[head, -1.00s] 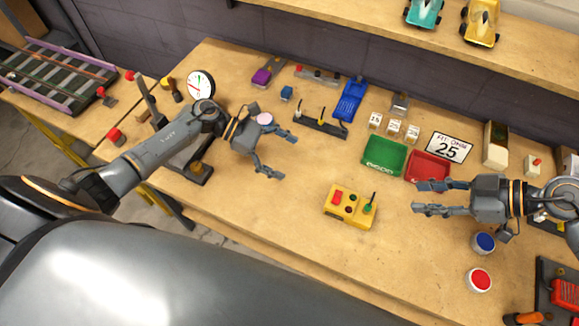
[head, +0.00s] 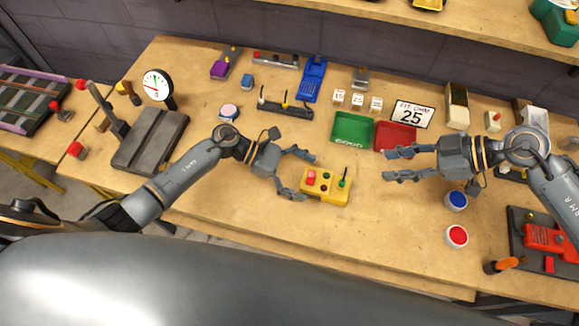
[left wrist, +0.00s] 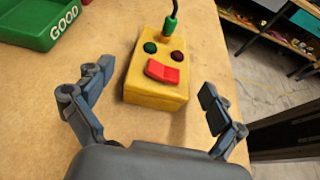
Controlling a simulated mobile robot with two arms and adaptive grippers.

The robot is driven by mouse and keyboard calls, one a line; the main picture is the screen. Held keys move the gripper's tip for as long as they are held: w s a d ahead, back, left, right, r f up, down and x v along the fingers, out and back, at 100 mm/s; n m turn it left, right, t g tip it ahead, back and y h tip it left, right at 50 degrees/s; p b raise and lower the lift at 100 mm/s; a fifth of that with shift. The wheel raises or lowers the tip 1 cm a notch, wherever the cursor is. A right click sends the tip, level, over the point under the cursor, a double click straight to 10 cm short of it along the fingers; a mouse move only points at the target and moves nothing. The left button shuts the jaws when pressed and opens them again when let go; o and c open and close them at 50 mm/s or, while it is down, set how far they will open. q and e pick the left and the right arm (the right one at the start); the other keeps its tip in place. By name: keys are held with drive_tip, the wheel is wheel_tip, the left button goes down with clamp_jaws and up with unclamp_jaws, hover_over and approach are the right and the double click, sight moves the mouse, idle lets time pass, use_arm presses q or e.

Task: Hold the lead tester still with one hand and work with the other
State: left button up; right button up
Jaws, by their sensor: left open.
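The lead tester (head: 326,187) is a yellow box on the table, with a red rocker, dark red and green round parts and a green-sleeved lead on top. It also shows in the left wrist view (left wrist: 156,88), ahead of the fingers. My left gripper (head: 300,174) is open at the tester's left side, its fingers spread toward the box; in the left wrist view (left wrist: 156,108) the box lies between and just beyond the fingertips. My right gripper (head: 388,164) has its fingers apart, with nothing visible between them, to the right of the tester above the table.
A green tray (head: 338,143) marked GOOD and a red tray (head: 382,148) stand behind the tester. Blue (head: 456,201) and red (head: 456,236) round pots stand to the right. A dial gauge (head: 157,85) is at the left. The table front is clear.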

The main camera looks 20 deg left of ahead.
use_arm(q)
drive_tip(key=shift+d+f, duration=0.25)
drive_tip(key=shift+d, duration=0.35)
drive_tip(key=c, duration=1.3)
drive_tip(key=o, duration=1.1)
drive_tip(key=shift+o, duration=0.2)
drive_tip(key=c, duration=1)
